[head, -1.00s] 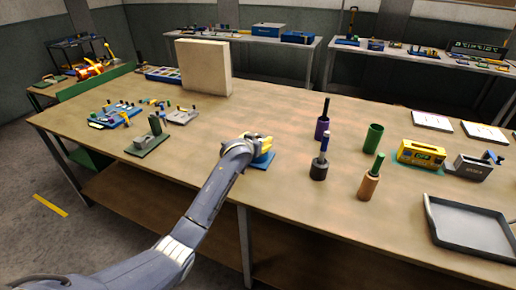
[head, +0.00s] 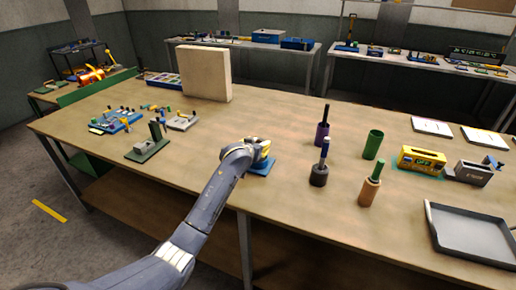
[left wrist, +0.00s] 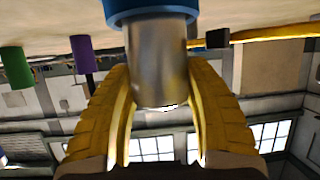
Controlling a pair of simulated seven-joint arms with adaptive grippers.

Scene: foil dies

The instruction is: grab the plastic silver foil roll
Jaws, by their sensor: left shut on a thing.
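The silver foil roll (left wrist: 160,65) is a shiny metallic cylinder in the left wrist view, with a blue part (left wrist: 150,10) at its upper end in the picture. My left gripper (left wrist: 160,112) has its yellow fingers on both sides of the roll and is shut on it. In the head view the left gripper (head: 263,150) is at the front-middle of the table, just above a blue base (head: 261,168). The roll is hidden behind the gripper there. My right gripper is in neither view.
To the right stand a purple holder (head: 322,136), a dark holder (head: 319,176), a green cup (head: 373,144) and a wooden cylinder (head: 368,192). A grey tray (head: 432,222) lies at the front right. A green die block (head: 148,150) is at the left. Bare table (head: 225,120) lies behind the gripper.

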